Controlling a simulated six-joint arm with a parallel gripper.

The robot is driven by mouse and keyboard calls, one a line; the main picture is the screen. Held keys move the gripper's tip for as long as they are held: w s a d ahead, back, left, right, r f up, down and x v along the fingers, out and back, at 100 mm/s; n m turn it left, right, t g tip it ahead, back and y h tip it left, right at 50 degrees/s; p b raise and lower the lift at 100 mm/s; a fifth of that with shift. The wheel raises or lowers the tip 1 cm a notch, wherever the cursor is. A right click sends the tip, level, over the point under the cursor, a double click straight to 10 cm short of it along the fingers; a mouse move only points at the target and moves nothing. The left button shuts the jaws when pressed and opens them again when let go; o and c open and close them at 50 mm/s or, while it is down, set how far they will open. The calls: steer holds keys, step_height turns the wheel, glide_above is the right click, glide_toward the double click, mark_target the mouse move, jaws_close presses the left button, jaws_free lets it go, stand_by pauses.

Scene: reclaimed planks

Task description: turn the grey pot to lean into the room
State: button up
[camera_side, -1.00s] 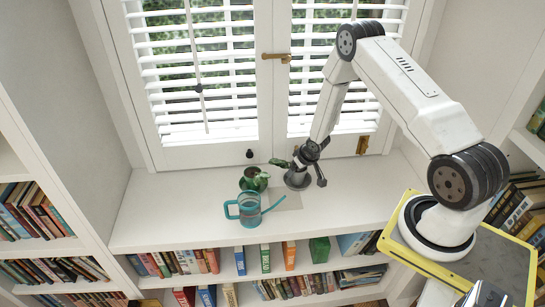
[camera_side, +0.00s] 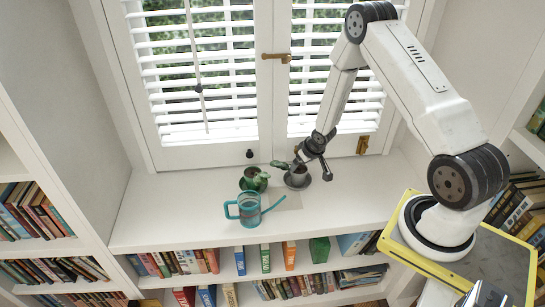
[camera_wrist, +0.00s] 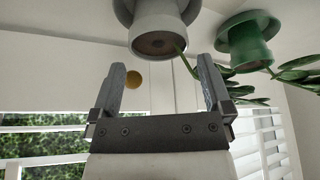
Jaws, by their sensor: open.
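The grey pot (camera_side: 298,176) stands upright on a grey saucer on the white sill, right of the green pot (camera_side: 250,184). Its stem and leaves (camera_side: 279,163) lean left, towards the green pot, not towards the room. In the wrist view the grey pot (camera_wrist: 157,30) is at the top, with dark soil and a green stem going right behind a finger. The green pot (camera_wrist: 247,42) is at upper right there. My gripper (camera_side: 312,163) is open and empty, just above and behind the grey pot. Its fingers (camera_wrist: 160,64) are spread, with the pot beyond their tips.
A teal watering can (camera_side: 249,210) stands in front of the green pot, its spout pointing right. Shuttered windows (camera_side: 200,75) rise close behind the sill (camera_side: 160,215).

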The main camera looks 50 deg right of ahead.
mark_target(305, 174)
steer(key=shift+v, duration=1.7)
steer(key=s+a+r+n+g, duration=0.1)
steer(key=s+a+r, duration=0.2)
steer(key=a+r, duration=0.8)
steer(key=s+a+r+n+g+y, duration=0.1)
steer(key=s+a+r, duration=0.7)
steer(key=shift+s+a+n, duration=0.35)
steer(key=shift+a+n, duration=0.05)
